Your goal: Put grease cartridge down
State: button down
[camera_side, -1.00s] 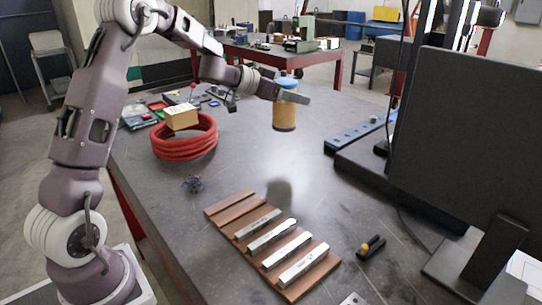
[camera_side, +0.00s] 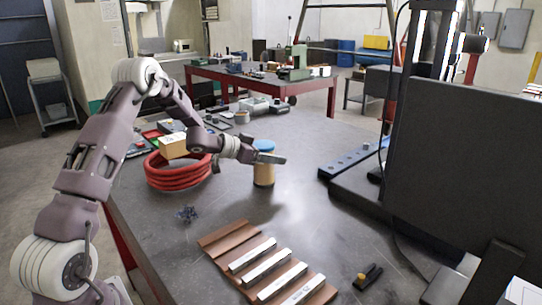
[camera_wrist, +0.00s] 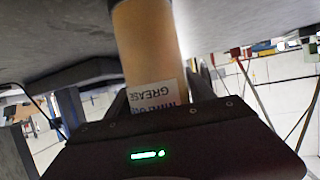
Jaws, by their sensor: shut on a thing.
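The grease cartridge (camera_side: 264,174) is a tan cylinder with a blue top, upright over the open middle of the dark table (camera_side: 330,215). My gripper (camera_side: 266,157) is shut around its upper part, just under the blue top. The cartridge's base is at or very near the table top; I cannot tell whether it touches. In the wrist view the cartridge (camera_wrist: 146,45) stands between the fingers, its label reading "GREASE" upside down. The fingers are mostly hidden there behind the gripper body.
Red coiled hose (camera_side: 178,172) with a cardboard box (camera_side: 173,146) lies left of the cartridge. A wooden rack (camera_side: 228,238) with several metal bars is in front. A blue rail (camera_side: 348,162) and a large dark machine (camera_side: 460,160) stand right. The table around the cartridge is clear.

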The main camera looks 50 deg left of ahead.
jog(key=shift+f, duration=0.1)
jog(key=shift+c, duration=1.8)
grip_release()
